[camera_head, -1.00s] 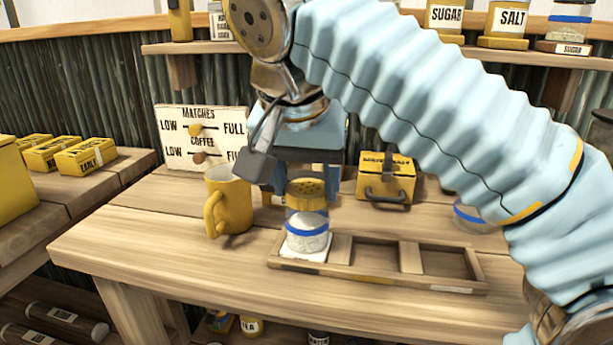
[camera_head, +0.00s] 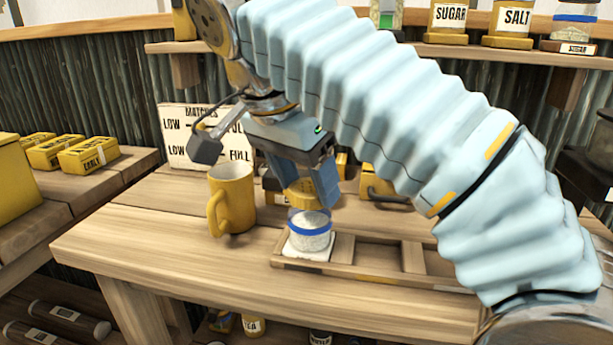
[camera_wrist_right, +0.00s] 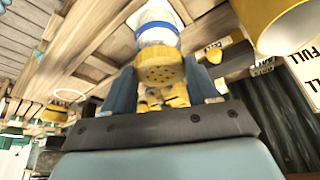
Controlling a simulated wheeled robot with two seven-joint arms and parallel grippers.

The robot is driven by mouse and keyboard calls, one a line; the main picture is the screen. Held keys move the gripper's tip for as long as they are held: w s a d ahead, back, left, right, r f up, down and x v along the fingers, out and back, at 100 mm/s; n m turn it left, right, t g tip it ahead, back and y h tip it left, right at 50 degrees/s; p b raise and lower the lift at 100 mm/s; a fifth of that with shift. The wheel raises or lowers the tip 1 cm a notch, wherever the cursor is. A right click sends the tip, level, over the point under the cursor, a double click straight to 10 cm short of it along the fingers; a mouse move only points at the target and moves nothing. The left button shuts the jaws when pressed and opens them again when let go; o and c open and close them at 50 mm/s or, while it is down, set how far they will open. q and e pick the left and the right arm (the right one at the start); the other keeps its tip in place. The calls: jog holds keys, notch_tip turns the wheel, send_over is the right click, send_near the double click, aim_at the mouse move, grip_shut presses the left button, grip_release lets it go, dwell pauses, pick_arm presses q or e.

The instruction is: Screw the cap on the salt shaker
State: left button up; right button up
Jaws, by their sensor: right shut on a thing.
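The salt shaker (camera_head: 310,240) is a clear jar with white salt and a blue band. It stands upright on a white pad in the left compartment of a wooden tray (camera_head: 385,276). The yellow perforated cap (camera_head: 303,196) is right at the jar's top and also shows in the right wrist view (camera_wrist_right: 162,68). My right gripper (camera_head: 303,187) comes from above and is shut on the cap, one blue finger on each side. Whether the cap's threads are engaged cannot be seen. My left gripper is not in view.
A yellow mug (camera_head: 232,200) stands close left of the gripper. A sign board (camera_head: 180,150) and a yellow box (camera_head: 378,186) are behind. The tray's other compartments look empty. A shelf with jars (camera_head: 512,22) runs along the back wall.

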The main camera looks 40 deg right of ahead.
jog(key=shift+w+m+g, duration=0.1)
jog(key=shift+m+g, duration=0.3)
jog(key=shift+m, duration=0.6)
jog(key=o, duration=0.9)
